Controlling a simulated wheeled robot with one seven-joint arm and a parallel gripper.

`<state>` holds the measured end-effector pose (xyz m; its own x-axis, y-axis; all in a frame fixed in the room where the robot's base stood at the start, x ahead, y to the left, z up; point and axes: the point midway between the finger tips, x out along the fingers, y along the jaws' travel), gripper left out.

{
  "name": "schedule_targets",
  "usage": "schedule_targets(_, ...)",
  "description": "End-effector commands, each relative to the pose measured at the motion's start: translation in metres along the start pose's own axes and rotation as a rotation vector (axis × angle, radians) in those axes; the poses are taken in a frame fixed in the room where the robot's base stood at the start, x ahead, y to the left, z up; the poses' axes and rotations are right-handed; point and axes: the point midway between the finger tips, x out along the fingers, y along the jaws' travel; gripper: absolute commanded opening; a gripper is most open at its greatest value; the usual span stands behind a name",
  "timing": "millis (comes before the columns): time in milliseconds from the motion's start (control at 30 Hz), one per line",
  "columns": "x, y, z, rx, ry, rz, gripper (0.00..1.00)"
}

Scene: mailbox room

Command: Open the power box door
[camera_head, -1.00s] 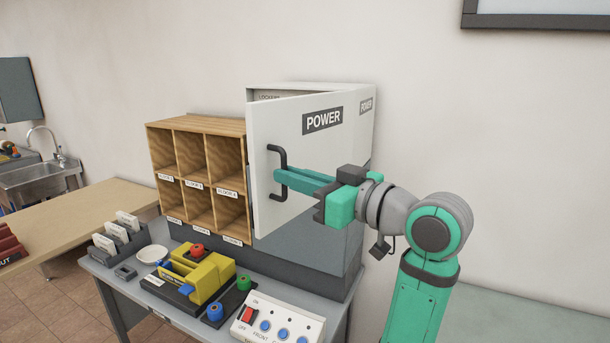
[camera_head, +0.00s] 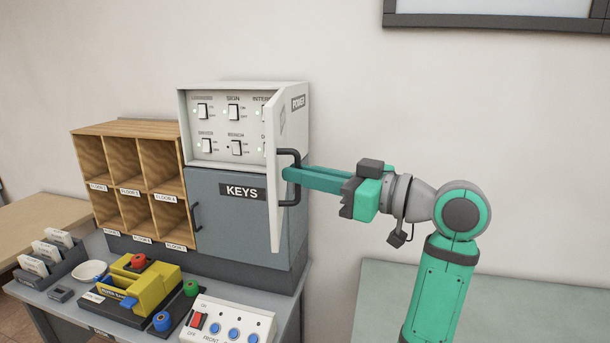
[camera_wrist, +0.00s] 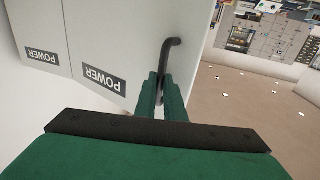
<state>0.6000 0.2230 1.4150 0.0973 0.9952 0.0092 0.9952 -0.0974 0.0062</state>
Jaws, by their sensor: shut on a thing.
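The power box (camera_head: 188,125) stands on top of the grey keys cabinet, its white door (camera_head: 275,175) swung wide open and seen almost edge-on. Switches show inside on the panel (camera_head: 232,150). The door's black handle (camera_head: 295,160) is held by my gripper (camera_head: 290,175), which reaches in from the right with its green fingers shut on it. In the wrist view the fingers (camera_wrist: 161,95) close around the lower part of the black handle (camera_wrist: 168,55), beside the door's POWER label (camera_wrist: 90,75). The door hides the right part of the switch panel.
The grey KEYS door (camera_head: 225,220) below is shut. Wooden pigeonholes (camera_head: 130,130) stand to the left. A yellow device (camera_head: 145,285), a white button box (camera_head: 228,322) and a dish (camera_head: 90,270) sit on the table in front. Open air lies between the door and my arm's column.

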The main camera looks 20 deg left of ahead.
Motion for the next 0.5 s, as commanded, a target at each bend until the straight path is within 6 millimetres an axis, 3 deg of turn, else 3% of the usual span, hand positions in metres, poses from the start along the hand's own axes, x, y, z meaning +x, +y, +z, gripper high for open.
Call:
schedule_targets(33,0.0039,0.0073,0.0056,0.015,-0.008,0.01,0.0)
schedule_targets(333,0.0053,0.0068,0.0072,0.016,-0.012,0.007,0.0)
schedule_targets(433,0.0051,0.0063,0.0071,0.016,-0.012,0.006,0.28)
schedule_targets(500,0.0044,0.0057,0.0063,0.014,-0.011,0.006,0.28)
